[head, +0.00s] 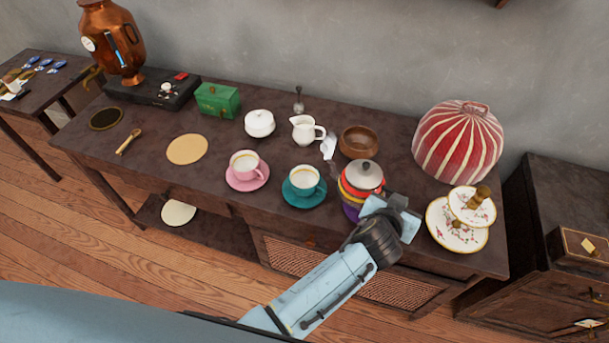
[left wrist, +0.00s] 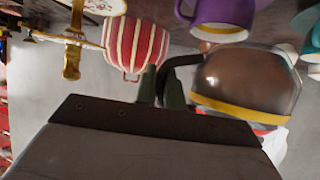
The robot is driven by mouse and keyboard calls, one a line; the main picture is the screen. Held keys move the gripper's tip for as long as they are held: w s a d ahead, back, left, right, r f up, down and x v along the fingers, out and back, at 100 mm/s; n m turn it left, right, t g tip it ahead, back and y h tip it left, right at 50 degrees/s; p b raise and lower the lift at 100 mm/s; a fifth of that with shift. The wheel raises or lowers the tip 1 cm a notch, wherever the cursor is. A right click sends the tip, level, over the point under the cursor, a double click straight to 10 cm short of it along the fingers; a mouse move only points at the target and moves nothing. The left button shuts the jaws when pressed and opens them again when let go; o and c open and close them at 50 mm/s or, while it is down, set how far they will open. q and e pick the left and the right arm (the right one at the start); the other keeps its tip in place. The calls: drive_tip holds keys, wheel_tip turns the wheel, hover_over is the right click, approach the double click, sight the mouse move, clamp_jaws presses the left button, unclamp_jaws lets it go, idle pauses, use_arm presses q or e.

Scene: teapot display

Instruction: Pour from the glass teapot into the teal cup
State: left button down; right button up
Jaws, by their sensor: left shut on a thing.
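The teal cup (head: 303,178) stands upright on its teal saucer (head: 297,200), with pale contents. The glass teapot (head: 362,174), with a grey lid and red and yellow bands, is roughly upright to its right. In the left wrist view, which is upside down, the teapot's brownish glass body (left wrist: 245,80) and dark handle show. My left gripper (head: 384,203) is at the teapot's near right side. Its fingers (left wrist: 160,88) are shut on the handle; the hand hides part of the grip. I cannot tell whether the teapot touches the table. My right gripper is not in view.
A purple cup (head: 351,209) stands close in front of the teapot. A pink cup (head: 244,163) is left of the teal cup. A wooden bowl (head: 358,142) and white jug (head: 304,130) stand behind. A striped tea cosy (head: 459,140) and tiered plates (head: 455,230) are right.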

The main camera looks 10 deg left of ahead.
sight(378, 182)
use_arm(q)
drive_tip(key=shift+r, duration=0.2)
drive_tip(key=shift+w+a+r+n+h+p, duration=0.25)
drive_tip(key=shift+a+r+n+h+p, duration=0.3)
drive_tip(key=shift+p, duration=0.4)
drive_tip(key=shift+w+a+r+n+h+p, duration=0.3)
drive_tip(key=shift+a+p, duration=0.35)
drive_tip(key=shift+p, duration=0.3)
drive_tip(key=shift+s+a, duration=0.1)
drive_tip(key=shift+a+r+n+g+h+p, duration=0.25)
drive_tip(key=shift+a+n+g+p, duration=0.1)
drive_tip(key=shift+p, duration=0.1)
drive_tip(key=shift+w+a+r+n+h+p, duration=0.2)
drive_tip(key=shift+w+a+r+n+p, duration=0.1)
drive_tip(key=shift+a, duration=0.15)
drive_tip(key=shift+w+a+r+n+h+p, duration=0.2)
drive_tip(key=shift+a+r+p, duration=0.05)
drive_tip(key=shift+a, duration=0.2)
idle(3.7)
drive_tip(key=d+f+b, duration=0.1)
drive_tip(key=s+d+f+m+y+b, duration=0.1)
drive_tip(key=d, duration=0.1)
drive_tip(key=shift+f+m+b, duration=0.1)
drive_tip(key=shift+m+b, duration=0.2)
drive_tip(key=shift+s+d+f+y, duration=0.1)
drive_tip(key=shift+d+y, duration=0.05)
drive_tip(key=shift+y, duration=0.25)
